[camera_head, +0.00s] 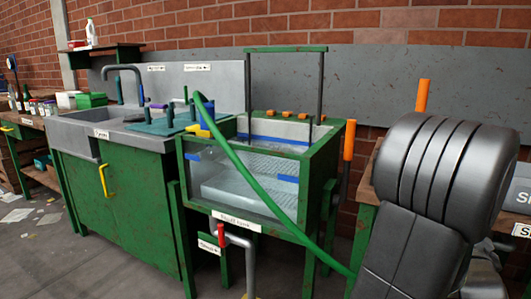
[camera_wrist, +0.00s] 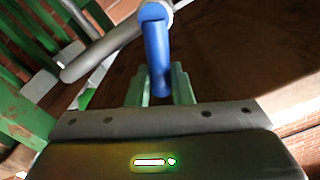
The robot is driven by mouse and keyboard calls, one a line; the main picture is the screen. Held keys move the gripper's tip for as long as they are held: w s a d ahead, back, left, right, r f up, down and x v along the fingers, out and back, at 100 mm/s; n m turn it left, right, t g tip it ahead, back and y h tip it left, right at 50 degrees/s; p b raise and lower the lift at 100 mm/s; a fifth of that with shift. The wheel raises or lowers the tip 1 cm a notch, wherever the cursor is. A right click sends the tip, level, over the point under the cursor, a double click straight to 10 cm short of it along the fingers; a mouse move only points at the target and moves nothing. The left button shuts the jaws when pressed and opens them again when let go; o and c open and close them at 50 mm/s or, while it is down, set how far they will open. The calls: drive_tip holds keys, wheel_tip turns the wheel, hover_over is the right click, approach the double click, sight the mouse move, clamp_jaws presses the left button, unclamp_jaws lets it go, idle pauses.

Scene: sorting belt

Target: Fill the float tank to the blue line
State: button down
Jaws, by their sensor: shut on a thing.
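The float tank (camera_head: 318,165) is a green-framed box with clear sides in the middle of the head view. Blue marks (camera_head: 288,178) show on its pane. A pale perforated tray lies low inside; I cannot make out the water level clearly. A green hose (camera_head: 262,184) arches over the tank's left side and runs down across its front to the lower right. In the wrist view my gripper (camera_wrist: 160,88) is shut on a blue handle (camera_wrist: 157,55), which joins a grey pipe (camera_wrist: 100,50). In the head view my arm hides the gripper and this handle.
A red-handled valve (camera_head: 221,235) hangs on a pipe under the tank. The sink bench (camera_head: 128,185) with a grey tap (camera_head: 125,70) stands left. Orange-gripped levers (camera_head: 349,140) rise at the tank's right. Papers (camera_head: 17,215) lie on the floor.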

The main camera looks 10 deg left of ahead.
idle(0.3)
drive_tip(key=n+b, duration=0.1)
drive_tip(key=a+n+b, duration=0.1)
drive_tip(key=n, duration=0.1)
drive_tip(key=shift+w+a+r+b, duration=0.15)
drive_tip(key=shift+a+r+b, duration=0.05)
drive_tip(key=shift+b, duration=0.15)
drive_tip(key=shift+w+a+n+b, duration=0.15)
drive_tip(key=shift+a+n, duration=0.15)
drive_tip(key=shift+n, duration=0.4)
drive_tip(key=shift+a+n+b, duration=0.15)
drive_tip(key=shift+a+n, duration=0.15)
drive_tip(key=shift+n, duration=0.4)
